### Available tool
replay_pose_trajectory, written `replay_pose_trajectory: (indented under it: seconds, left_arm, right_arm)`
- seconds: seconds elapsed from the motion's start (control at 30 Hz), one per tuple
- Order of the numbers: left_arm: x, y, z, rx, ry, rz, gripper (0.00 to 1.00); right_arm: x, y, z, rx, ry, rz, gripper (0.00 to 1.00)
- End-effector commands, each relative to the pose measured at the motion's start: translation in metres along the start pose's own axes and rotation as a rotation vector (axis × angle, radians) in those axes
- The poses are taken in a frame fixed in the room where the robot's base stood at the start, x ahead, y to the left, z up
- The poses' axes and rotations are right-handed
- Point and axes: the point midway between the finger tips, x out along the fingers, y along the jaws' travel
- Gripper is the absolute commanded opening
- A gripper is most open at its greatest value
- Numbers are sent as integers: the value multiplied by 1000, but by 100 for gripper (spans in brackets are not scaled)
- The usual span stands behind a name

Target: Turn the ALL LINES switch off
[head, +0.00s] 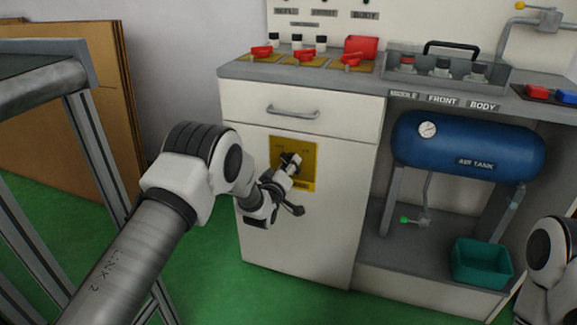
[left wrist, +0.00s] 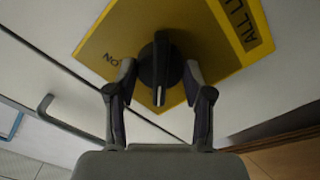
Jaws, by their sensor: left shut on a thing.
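The ALL LINES switch is a black knob (left wrist: 160,60) on a yellow plate (head: 308,178) on the cabinet door below the drawer. In the left wrist view the plate (left wrist: 205,50) appears turned, with "ON" to the left of the knob and "ALL L..." at the right edge. A white mark on the knob points down in that view, toward the plate's lower corner. My left gripper (head: 290,166) is at the plate, its fingers on both sides of the knob, shut on it. In the head view the gripper partly hides the knob. My right gripper is out of view.
Several red-handled valves (head: 303,56) stand on the counter (head: 375,78). A drawer handle (head: 293,112) sticks out above the plate. A blue air tank (head: 465,145) and teal bin (head: 482,264) are at the right. A metal frame (head: 95,165) stands at the left.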

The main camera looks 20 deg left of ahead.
Motion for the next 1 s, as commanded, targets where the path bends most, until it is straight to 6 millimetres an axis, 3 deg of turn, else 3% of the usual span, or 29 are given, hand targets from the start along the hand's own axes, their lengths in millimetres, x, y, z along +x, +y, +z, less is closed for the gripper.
replay_pose_trajectory:
  seconds: [0.3, 0.33, 0.4, 0.77, 0.87, 1.0]
  left_arm:
    - [0, 0, -1, -2, 1, 1, 16]
    - [0, 0, -1, -2, 1, 1, 62]
    - [0, 0, -1, -2, 1, 1, 77]
    - [-4, 0, 0, -1, -1, -1, 77]
    - [-18, 0, 0, -1, -2, -3, 77]
    - [-52, -1, 0, -1, -3, -4, 77]
  right_arm:
    - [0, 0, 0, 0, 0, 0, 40]
    - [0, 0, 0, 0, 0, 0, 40]
    - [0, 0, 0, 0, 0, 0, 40]
    - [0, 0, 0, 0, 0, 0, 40]
    - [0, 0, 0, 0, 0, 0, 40]
    - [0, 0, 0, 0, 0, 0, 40]
